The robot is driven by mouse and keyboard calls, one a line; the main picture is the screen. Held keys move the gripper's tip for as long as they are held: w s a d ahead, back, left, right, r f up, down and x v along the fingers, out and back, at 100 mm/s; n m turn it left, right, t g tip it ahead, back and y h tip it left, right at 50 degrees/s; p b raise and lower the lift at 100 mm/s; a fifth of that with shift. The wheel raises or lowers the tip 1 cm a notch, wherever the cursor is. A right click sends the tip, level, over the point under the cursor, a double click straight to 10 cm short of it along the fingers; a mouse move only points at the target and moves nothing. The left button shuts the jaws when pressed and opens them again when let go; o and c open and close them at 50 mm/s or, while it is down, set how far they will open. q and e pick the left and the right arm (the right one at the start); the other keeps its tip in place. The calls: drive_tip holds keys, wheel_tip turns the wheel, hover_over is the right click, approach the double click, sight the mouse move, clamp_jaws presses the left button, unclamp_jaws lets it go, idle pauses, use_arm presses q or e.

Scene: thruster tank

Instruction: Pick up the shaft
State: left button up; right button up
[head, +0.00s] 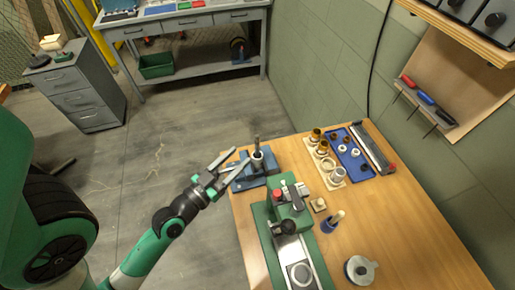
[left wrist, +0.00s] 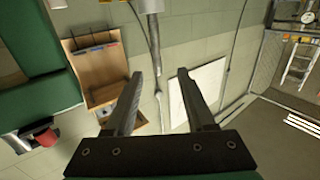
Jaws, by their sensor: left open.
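The shaft (head: 256,143) is a thin grey rod. It stands upright, with a thicker metal collar (head: 257,157) below its slim end, at a blue fixture (head: 247,177) on the left edge of the wooden table. My left gripper (head: 240,155) is open and empty, with its two fingers pointing at the shaft from the left, a short way off. In the left wrist view the shaft (left wrist: 154,45) shows beyond the fingertips (left wrist: 160,74), in line with the gap between them. I cannot tell whether a finger touches it. My right gripper is not in view.
A green machine (head: 290,212) stands right of the fixture. Behind it are a blue tray (head: 347,155) and a pale tray (head: 324,160) with rings and bushings. A small blue stand (head: 331,223) and a round metal part (head: 360,269) sit nearer. The table's right side is clear.

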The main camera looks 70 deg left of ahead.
sight(256, 145)
use_arm(q)
drive_tip(key=x, duration=0.3)
drive_tip(key=shift+w+p, duration=0.3)
drive_tip(key=shift+p, duration=0.05)
drive_tip(key=shift+w+a, duration=0.15)
drive_tip(key=shift+w, duration=0.05)
drive_tip(key=x, duration=0.1)
drive_tip(key=p+x, duration=0.1)
drive_tip(key=x, duration=0.2)
drive_tip(key=shift+w+f, duration=0.35)
drive_tip(key=shift+w, duration=0.05)
clamp_jaws()
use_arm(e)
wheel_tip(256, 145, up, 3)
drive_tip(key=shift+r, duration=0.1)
